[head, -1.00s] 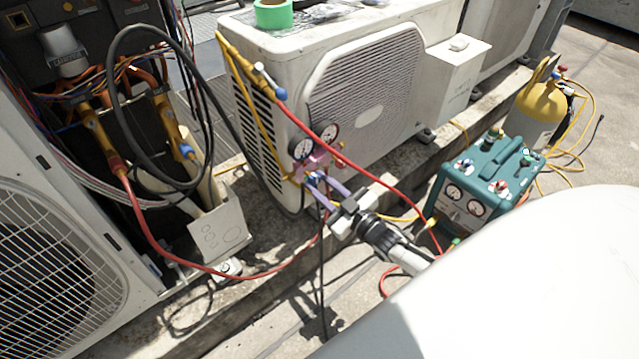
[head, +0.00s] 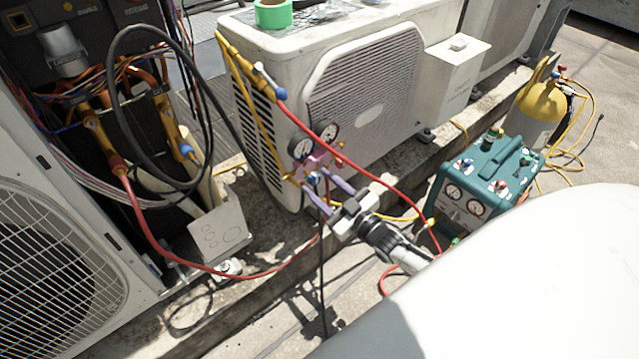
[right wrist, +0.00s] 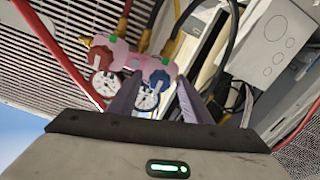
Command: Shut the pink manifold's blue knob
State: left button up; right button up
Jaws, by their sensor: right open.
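The pink manifold (head: 318,160) with two round gauges hangs at the near corner of the white condenser. Its blue knob (head: 313,179) shows small at the lower side, by my right gripper's fingertips. In the right wrist view the pink manifold (right wrist: 128,58) is ahead, with the blue knob (right wrist: 160,79) between the two purple fingertips and a red knob (right wrist: 104,83) to the left. My right gripper (head: 317,180) is open, its fingers on either side of the blue knob; I cannot tell whether they touch it. My left gripper is not in view.
A red hose (head: 375,172) passes close above my right gripper, and a yellow hose runs behind it. The white condenser (head: 275,70) stands just behind the manifold. A teal recovery machine (head: 490,180) and a yellow-topped cylinder (head: 540,100) stand to the right.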

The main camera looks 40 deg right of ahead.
pick_arm(q)
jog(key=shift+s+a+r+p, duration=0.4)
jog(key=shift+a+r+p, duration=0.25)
jog(key=shift+p, duration=0.5)
pick_arm(e)
jog(key=s, duration=0.9)
jog(key=shift+s+d, duration=0.4)
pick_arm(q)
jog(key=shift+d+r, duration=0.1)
